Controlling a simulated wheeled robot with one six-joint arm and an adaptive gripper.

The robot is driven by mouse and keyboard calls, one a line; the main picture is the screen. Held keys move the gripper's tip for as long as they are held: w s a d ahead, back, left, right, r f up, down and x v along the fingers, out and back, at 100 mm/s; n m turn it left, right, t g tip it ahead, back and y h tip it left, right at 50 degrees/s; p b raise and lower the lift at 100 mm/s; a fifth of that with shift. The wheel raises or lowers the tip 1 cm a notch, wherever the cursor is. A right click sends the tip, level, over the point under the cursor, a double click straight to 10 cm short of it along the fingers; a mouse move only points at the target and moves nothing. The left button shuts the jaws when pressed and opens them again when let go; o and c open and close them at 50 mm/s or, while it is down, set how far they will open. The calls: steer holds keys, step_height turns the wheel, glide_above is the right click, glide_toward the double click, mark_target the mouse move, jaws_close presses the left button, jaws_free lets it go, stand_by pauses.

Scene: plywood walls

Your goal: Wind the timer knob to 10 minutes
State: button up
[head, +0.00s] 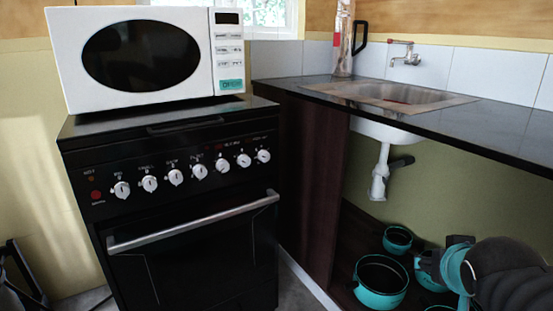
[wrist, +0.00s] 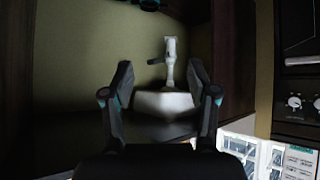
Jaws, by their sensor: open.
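The black stove (head: 190,215) stands at left in the head view, with a row of several white knobs on its front panel. The leftmost knob (head: 121,190) and the rightmost knob (head: 263,156) mark the ends of the row. The labels are too small to read, so I cannot tell which knob is the timer or where it points. In the wrist view, part of the stove panel shows at the right edge, with a white knob (wrist: 294,102). My gripper (wrist: 160,68) is open and empty, its fingers apart, facing the area under the sink, away from the knobs.
A white microwave (head: 150,60) sits on the stove. An oven handle (head: 195,222) juts out below the knobs. Right of the stove are a dark counter (head: 500,125) with a sink (head: 400,94), a white drain pipe (head: 381,170) and teal pots (head: 380,298) below.

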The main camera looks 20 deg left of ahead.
steer(key=w+a+r+n+t+y, duration=0.1)
steer(key=w+a+r+t+y, duration=0.15)
steer(key=w+a, duration=0.45)
steer(key=n+g+y, duration=0.1)
steer(key=n+y, duration=0.6)
steer(key=y, duration=0.5)
glide_toward(267, 157)
steer(key=x, duration=0.9)
jaws_close()
